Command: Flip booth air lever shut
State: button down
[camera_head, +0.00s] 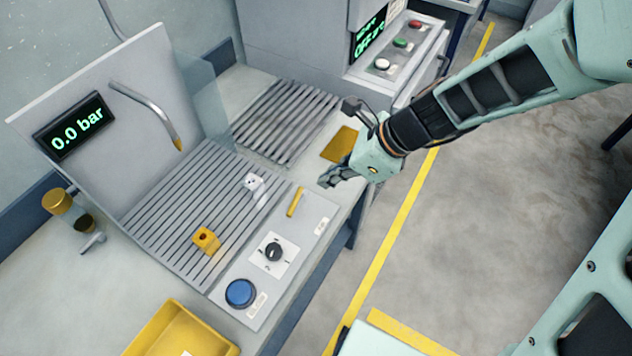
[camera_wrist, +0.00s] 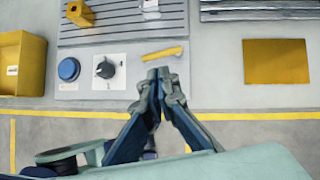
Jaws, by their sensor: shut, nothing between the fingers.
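The booth air lever appears to be the yellow bar (camera_head: 296,201) on the grey control panel (camera_head: 262,302) at the front of the booth. It also shows in the wrist view (camera_wrist: 162,54), lying roughly sideways just beyond my fingertips. The display (camera_head: 74,126) on the back panel reads 0.0 bar. My gripper (camera_head: 328,180) is shut and empty, just above and to the right of the lever. In the wrist view my gripper (camera_wrist: 159,75) has its fingertips together, close to the lever. I cannot tell whether they touch it.
A black rotary knob (camera_head: 273,251) and a blue button (camera_head: 240,293) share the panel. A yellow block (camera_head: 206,240) and a white block (camera_head: 253,183) sit on the slatted grate (camera_head: 180,215). A bent nozzle (camera_head: 150,108) hangs above. A yellow bin (camera_head: 182,335) stands at the front left.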

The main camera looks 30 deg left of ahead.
jog(key=shift+v, duration=0.95)
